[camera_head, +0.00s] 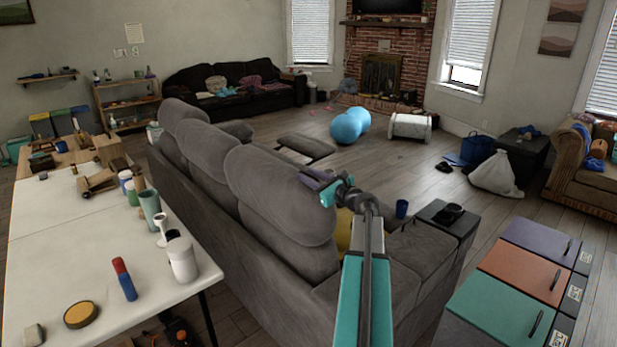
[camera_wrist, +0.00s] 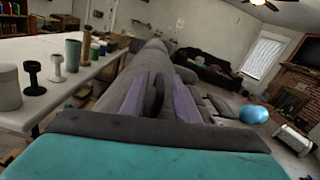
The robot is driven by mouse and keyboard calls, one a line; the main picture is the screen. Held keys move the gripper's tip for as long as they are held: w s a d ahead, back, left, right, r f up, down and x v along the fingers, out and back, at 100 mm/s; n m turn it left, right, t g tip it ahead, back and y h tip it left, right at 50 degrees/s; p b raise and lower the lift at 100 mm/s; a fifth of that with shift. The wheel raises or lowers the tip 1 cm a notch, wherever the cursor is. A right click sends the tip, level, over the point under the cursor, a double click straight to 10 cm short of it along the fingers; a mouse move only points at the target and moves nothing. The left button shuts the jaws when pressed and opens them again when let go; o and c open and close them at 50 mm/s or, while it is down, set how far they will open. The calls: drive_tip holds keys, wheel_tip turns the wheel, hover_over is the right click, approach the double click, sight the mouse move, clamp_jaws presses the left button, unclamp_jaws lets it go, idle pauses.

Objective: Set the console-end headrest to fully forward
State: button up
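The grey sofa (camera_head: 250,255) runs diagonally, its back toward the white table. Three rounded headrests top the back. The nearest headrest (camera_head: 275,190), at the end closest to the dark-topped console (camera_head: 445,218), looks upright or slightly tilted; its exact angle is unclear. My gripper (camera_head: 312,181) is at the right edge of this headrest in the head view; contact cannot be told. In the wrist view my gripper (camera_wrist: 157,100) has its purple-sided fingers apart, with grey upholstery behind and between them. I see nothing clearly held. My arm hides part of the seat.
The white table (camera_head: 65,245) with cups, jars and blocks stands left, close behind the sofa back. Coloured drawer cabinets (camera_head: 520,260) stand at the right front. Blue balls (camera_head: 346,128) and a white bag (camera_head: 497,174) lie on the otherwise mostly open floor beyond.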

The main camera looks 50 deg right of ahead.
clamp_jaws()
drive_tip(key=shift+a, duration=0.25)
drive_tip(key=shift+w+d, duration=0.1)
drive_tip(key=shift+d, duration=0.1)
drive_tip(key=shift+r, duration=0.1)
